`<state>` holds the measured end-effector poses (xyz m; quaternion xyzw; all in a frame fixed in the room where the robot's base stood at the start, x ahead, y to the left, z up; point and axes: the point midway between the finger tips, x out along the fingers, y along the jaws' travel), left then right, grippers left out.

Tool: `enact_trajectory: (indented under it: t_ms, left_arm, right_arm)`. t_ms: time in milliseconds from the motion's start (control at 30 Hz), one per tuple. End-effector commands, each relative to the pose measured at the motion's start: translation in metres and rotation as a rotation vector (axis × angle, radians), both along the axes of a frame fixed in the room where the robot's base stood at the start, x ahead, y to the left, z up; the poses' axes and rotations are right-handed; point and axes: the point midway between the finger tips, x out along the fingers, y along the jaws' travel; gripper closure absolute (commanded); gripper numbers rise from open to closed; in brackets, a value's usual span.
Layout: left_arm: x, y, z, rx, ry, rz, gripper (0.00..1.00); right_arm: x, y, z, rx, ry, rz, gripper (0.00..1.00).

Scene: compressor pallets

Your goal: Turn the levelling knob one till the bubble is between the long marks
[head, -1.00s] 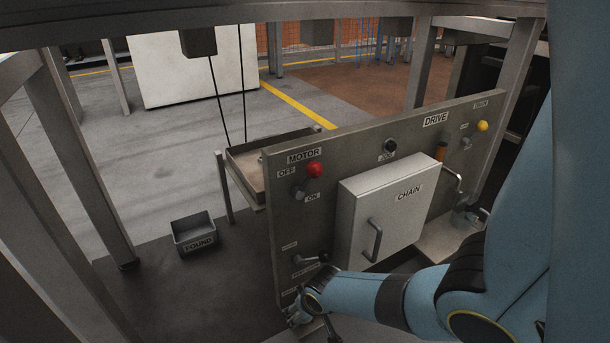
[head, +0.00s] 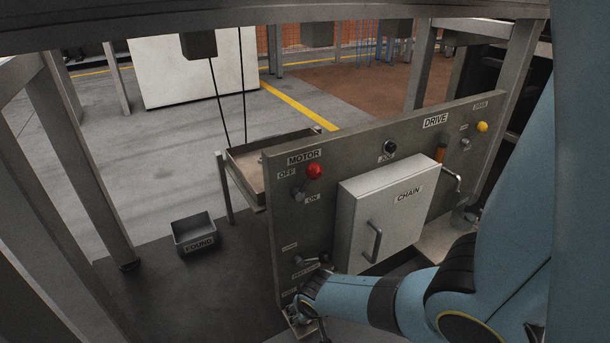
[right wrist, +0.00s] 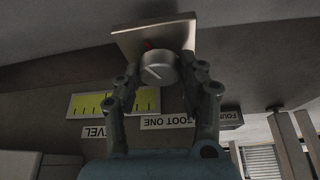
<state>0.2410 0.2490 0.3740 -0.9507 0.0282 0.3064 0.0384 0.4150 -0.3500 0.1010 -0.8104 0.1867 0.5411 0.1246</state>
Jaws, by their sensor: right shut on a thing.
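The levelling knob (right wrist: 158,72) is a round grey knob with a pale line on its face, in front of a light plate with a small red mark. My right gripper (right wrist: 165,76) has its fingers on both sides of the knob and is shut on it. The yellow-green level vial (right wrist: 95,103) with dark marks is left of the knob, partly behind a finger; I cannot make out the bubble. The FOOT ONE label (right wrist: 167,122) is below the knob. In the head view my right gripper (head: 300,318) is at the panel's lower left corner, where my arm hides the knob.
The upright panel (head: 330,150) carries a red button (head: 315,171), a CHAIN cover (head: 385,215) with a handle, and a small lever (head: 312,261) close above my right wrist. A FOUND bin (head: 195,234) stands on the floor at left. Frame posts surround the place.

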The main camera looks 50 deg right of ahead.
Motion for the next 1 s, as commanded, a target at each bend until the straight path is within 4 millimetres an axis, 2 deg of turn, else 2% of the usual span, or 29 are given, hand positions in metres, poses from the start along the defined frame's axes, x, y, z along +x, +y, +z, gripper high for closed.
enact_trajectory:
  t_ms: [233,500,700,1000]
  left_arm:
    - [0.005,0.0,0.004,-0.001,-0.017,-0.002,0.6]
    - [-0.006,-0.002,-0.001,-0.006,-0.089,-0.008,0.6]
    - [0.022,-0.005,0.024,-0.005,-0.213,-0.022,0.6]
    - [0.043,-0.007,0.046,-0.004,-0.319,-0.034,0.6]
  right_arm:
    - [0.0,0.002,-0.002,0.001,0.003,-0.207,0.92]
    - [0.0,0.003,-0.003,0.0,0.003,-0.442,0.92]
    - [0.0,0.003,-0.002,0.0,0.003,-0.582,0.92]
    - [0.001,0.003,-0.001,0.0,0.004,-0.701,0.92]
